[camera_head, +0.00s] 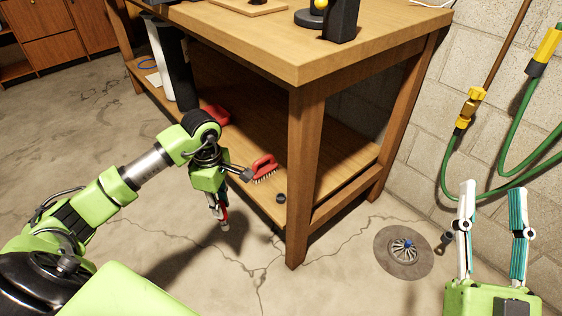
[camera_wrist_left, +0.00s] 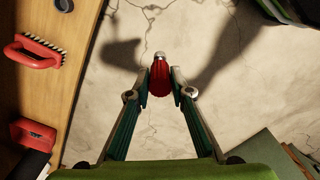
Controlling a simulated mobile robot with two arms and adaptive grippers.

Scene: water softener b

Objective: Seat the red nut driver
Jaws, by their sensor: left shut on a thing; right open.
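The red nut driver (camera_wrist_left: 159,79) is between the fingertips of my left gripper (camera_wrist_left: 161,88) in the left wrist view, its pale metal end pointing away from the gripper. In the head view my left gripper (camera_head: 220,206) points down beside the workbench's lower shelf, and the red nut driver (camera_head: 223,212) shows as a small red patch at its fingers, partly hidden. It hangs above the concrete floor. My right gripper (camera_head: 493,195) is open and empty at the lower right of the head view, near the block wall.
The wooden workbench (camera_head: 306,170) stands close to my left gripper. Its lower shelf holds a red brush (camera_head: 263,167), a dark round piece (camera_head: 281,198) and a red object (camera_head: 216,115). A floor drain (camera_head: 403,249) lies at right. A green hose (camera_head: 510,140) hangs on the wall.

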